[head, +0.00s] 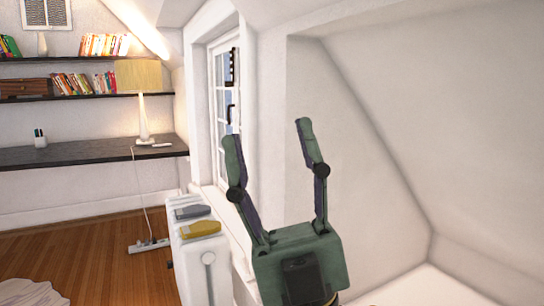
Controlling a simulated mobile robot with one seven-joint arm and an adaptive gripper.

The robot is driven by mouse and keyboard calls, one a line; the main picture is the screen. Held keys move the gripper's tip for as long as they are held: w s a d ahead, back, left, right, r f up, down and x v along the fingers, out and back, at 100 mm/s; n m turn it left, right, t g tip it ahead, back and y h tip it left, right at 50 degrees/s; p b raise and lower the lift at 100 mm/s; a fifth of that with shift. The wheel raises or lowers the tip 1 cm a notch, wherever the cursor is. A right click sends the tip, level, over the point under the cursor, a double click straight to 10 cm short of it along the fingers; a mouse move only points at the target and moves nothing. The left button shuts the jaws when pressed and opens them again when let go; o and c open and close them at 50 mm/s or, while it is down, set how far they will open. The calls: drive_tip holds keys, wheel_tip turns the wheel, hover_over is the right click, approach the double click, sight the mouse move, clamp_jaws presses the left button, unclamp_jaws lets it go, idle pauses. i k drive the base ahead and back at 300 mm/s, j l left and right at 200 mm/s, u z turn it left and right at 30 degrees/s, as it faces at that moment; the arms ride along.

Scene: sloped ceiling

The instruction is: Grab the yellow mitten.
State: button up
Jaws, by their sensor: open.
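The yellow mitten (200,229) appears as a small flat yellow item lying on top of a narrow white unit (203,262), left of my gripper. A similar grey item (192,212) lies just behind it on the same top. My gripper (266,131) is raised at the centre right, with its two fingers pointing up and spread wide. It is open, with nothing between the fingers. It is apart from the yellow mitten. The lower right part of the white unit is close to my gripper in the picture.
A window (222,90) is set in the wall behind my gripper. A dark desk (80,154) with a lamp (141,90) stands at the back left, under shelves of books. A power strip (149,246) lies on the wooden floor (85,250). A sloped white wall (450,120) fills the right.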

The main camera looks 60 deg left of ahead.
sight(202, 228)
drive_tip(key=u, duration=2.3)
drive_tip(key=i+j+z, duration=0.1)
drive_tip(key=z, duration=0.4)
drive_tip(key=i+j+z, duration=0.15)
drive_tip(key=j, duration=0.25)
drive_tip(key=j+z, duration=0.2)
drive_tip(key=j, duration=0.2)
drive_tip(key=i+j+z, duration=0.15)
drive_tip(key=j, duration=0.3)
drive_tip(key=i+j, duration=0.15)
drive_tip(key=j, duration=0.65)
drive_tip(key=i+j+z, duration=0.1)
drive_tip(key=j, duration=0.65)
drive_tip(key=i+j, duration=0.1)
drive_tip(key=j, duration=0.7)
drive_tip(key=i+j+z, duration=0.15)
drive_tip(key=j, duration=0.65)
